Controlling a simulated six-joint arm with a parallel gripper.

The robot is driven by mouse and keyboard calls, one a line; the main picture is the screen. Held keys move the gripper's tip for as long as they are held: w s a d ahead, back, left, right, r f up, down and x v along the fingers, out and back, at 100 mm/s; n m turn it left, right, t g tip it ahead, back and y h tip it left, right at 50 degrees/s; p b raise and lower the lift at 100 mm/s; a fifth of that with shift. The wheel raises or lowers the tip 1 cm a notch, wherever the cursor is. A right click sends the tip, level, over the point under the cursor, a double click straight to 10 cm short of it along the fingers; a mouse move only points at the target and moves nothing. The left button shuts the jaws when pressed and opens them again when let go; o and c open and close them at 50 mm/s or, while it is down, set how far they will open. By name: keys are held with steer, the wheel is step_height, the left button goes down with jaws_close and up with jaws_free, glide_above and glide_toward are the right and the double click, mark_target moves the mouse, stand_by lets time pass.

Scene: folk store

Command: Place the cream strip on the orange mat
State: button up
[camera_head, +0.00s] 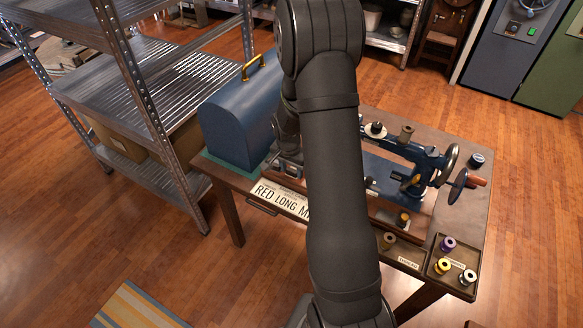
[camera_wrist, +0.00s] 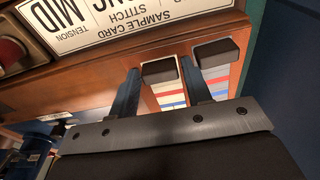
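In the wrist view, my gripper (camera_wrist: 158,67) is open. Its two fingers stand on either side of a small black block (camera_wrist: 160,69) at the top of a banded panel with cream, red and blue bands (camera_wrist: 170,98). I cannot tell whether a finger touches the block. A second black block (camera_wrist: 216,51) tops a similar panel (camera_wrist: 216,77) to the right. I cannot make out a separate cream strip or an orange mat. In the head view, my arm hides most of the gripper area at the front of the table (camera_head: 460,215).
A white printed card (camera_head: 283,200) faces the front; its text also shows in the wrist view (camera_wrist: 120,20). A blue domed case (camera_head: 240,115) stands left, a blue sewing machine (camera_head: 410,155) right. A tray (camera_head: 434,270) holds thread spools. A metal shelf (camera_head: 185,85) stands left.

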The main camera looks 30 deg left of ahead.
step_height(320, 180, up, 12)
steer(key=s, duration=0.1)
steer(key=shift+s+r, duration=0.2)
steer(key=shift+s, duration=0.05)
stand_by(0.5)
steer(key=f, duration=0.4)
steer(key=w+f, duration=0.1)
steer(key=f, duration=0.7)
steer(key=shift+w+f, duration=0.15)
steer(key=shift+w, duration=0.1)
steer(key=shift+r, duration=0.2)
